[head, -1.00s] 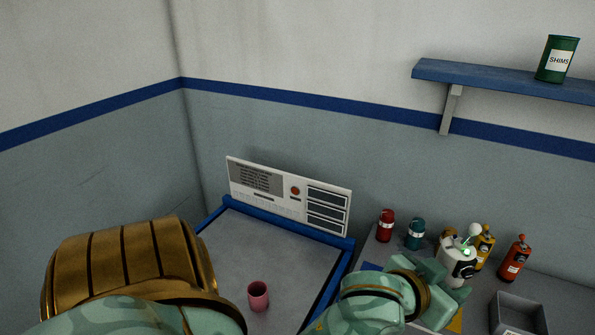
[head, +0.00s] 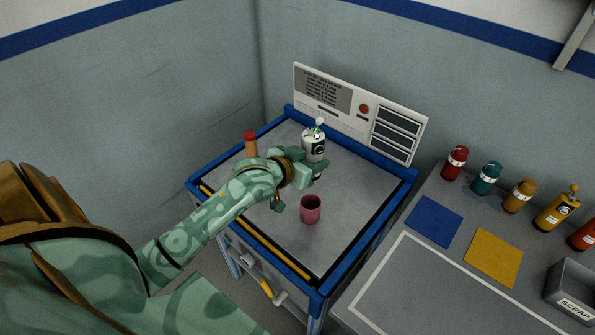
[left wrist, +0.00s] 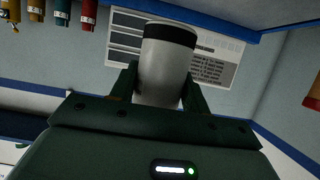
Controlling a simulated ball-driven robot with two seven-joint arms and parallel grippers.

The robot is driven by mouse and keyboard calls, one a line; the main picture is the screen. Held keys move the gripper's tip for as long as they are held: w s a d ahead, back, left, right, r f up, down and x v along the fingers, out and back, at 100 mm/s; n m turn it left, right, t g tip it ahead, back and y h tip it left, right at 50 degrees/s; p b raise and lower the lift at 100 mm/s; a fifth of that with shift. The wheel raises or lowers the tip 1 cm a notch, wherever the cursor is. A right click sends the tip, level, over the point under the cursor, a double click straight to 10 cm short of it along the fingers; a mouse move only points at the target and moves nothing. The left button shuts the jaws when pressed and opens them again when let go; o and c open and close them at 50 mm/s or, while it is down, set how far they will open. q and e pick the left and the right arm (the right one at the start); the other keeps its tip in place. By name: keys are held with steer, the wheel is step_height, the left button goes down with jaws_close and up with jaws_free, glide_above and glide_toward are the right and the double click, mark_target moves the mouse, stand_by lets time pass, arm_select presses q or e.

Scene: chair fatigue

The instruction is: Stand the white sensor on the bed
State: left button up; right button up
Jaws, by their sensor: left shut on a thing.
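The white sensor (head: 314,143) is a white cylinder with a dark band and a small stalk with a green light on top. My left gripper (head: 312,166) is shut on it and holds it roughly upright over the back part of the grey, blue-rimmed bed (head: 362,190). The fingers hide its lower part, so I cannot tell whether it touches the bed. In the left wrist view the sensor (left wrist: 165,72) sits between the two fingers (left wrist: 163,88). My right gripper is not in view.
A pink cup (head: 311,209) stands on the bed in front of the sensor. An orange cylinder with a red top (head: 251,146) stands at the bed's left. A control panel (head: 358,112) rises behind. The bench at right holds several bottles, mats and a scrap bin (head: 580,290).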

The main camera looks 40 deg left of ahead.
arm_select(q)
steer(key=w+a+f+b, duration=0.2)
steer(key=w+f, duration=0.1)
steer(key=w+a+f+b, duration=0.2)
steer(key=w+f+b, duration=0.1)
steer(key=w, duration=0.1)
steer(key=w+a+f+b, duration=0.2)
steer(key=w+a+f, duration=0.1)
steer(key=w, duration=0.1)
steer(key=shift+w+f, duration=0.1)
steer(key=shift+w+f+b, duration=0.15)
steer(key=shift+f+b, duration=0.05)
steer(key=shift+b, duration=0.15)
steer(key=f+b, duration=0.1)
steer(key=f, duration=0.1)
steer(key=f+b, duration=0.1)
steer(key=shift+w+a+f, duration=0.2)
steer(key=shift+f, duration=0.15)
steer(key=shift+r, duration=0.15)
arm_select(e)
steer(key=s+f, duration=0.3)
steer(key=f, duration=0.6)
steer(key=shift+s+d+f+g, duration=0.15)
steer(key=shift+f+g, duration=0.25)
arm_select(q)
steer(key=o, duration=1)
steer(key=shift+o, duration=0.2)
